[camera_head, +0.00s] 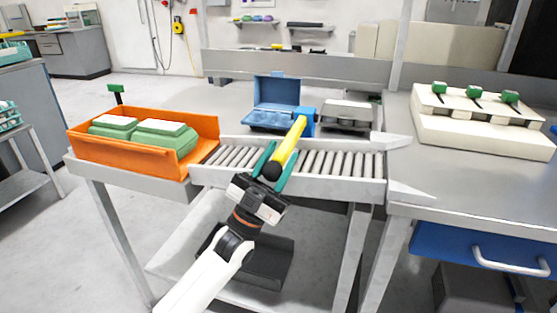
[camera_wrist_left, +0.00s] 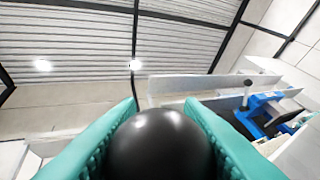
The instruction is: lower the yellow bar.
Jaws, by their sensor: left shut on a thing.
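The yellow bar (camera_head: 290,143) slants from the blue machine (camera_head: 279,98) toward me. It ends in a black ball knob (camera_head: 271,171). My left gripper (camera_head: 279,160) has its teal fingers on either side of the knob, shut on it. In the left wrist view the black knob (camera_wrist_left: 160,146) fills the space between the two teal fingers, and the blue machine (camera_wrist_left: 262,112) shows at the right. The yellow shaft is hidden there. The blue machine's lid stands open. My right gripper is out of view.
The roller conveyor (camera_head: 340,163) lies under the bar. An orange bin (camera_head: 91,149) with green egg cartons (camera_head: 165,140) is at its left. A grey device (camera_head: 348,115) stands right of the machine. A cream rack (camera_head: 480,133) sits on the right-hand table.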

